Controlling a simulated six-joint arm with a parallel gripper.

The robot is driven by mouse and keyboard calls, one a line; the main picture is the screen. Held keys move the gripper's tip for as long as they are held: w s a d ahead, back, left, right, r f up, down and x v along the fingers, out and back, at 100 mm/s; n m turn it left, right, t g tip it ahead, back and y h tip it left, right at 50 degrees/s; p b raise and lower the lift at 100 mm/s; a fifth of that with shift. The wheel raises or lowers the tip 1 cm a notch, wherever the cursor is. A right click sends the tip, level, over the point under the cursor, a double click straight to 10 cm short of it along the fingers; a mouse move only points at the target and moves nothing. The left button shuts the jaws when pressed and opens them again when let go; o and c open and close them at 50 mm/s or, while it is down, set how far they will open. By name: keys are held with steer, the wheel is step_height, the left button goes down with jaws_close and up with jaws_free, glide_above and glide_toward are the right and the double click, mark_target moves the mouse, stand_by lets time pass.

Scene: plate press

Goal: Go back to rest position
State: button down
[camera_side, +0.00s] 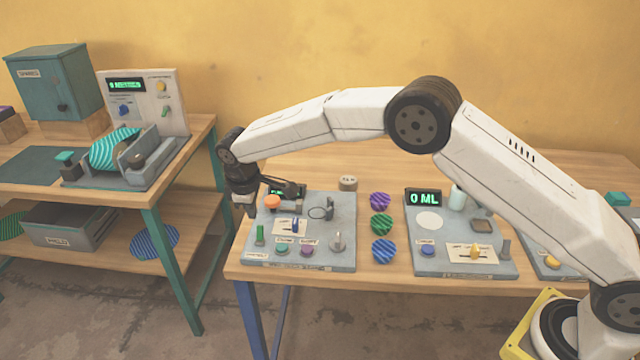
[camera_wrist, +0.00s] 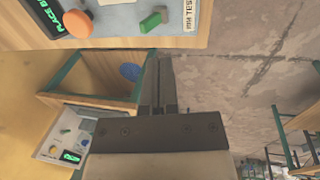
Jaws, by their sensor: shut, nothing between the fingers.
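My gripper (camera_side: 245,200) is at the left end of my outstretched arm in the side view. It is over the left edge of the right-hand table, beside the left grey panel (camera_side: 343,222). In the wrist view the fingers of my gripper (camera_wrist: 165,62) are together with nothing between them. The orange knob (camera_side: 272,202) on that panel is just right of the gripper in the side view and also shows in the wrist view (camera_wrist: 78,23). A green lever (camera_side: 260,233) stands on the panel's left side. The gripper partly hides the panel's display.
Blue, green and purple striped discs (camera_side: 382,250) lie between the left panel and a panel reading 0 ML (camera_side: 424,200). A second workbench (camera_side: 150,208) with a striped drum (camera_side: 112,150) stands at the left. A gap with bare floor (camera_side: 200,300) separates the tables.

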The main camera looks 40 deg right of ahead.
steer(key=shift+d, duration=0.1)
steer(key=s+d+r+m+y, duration=0.1)
steer(key=s+d+r+m, duration=0.35)
steer(key=s+d, duration=0.7)
steer(key=s+d+m, duration=0.2)
steer(key=s+d, duration=0.1)
steer(key=s, duration=0.6)
steer(key=s+d+m+t, duration=0.1)
steer(key=s+d+m, duration=0.1)
steer(key=s, duration=0.8)
steer(key=shift+s+d+f+y, duration=0.2)
steer(key=shift+s+d+y, duration=0.1)
steer(key=shift+d, duration=0.25)
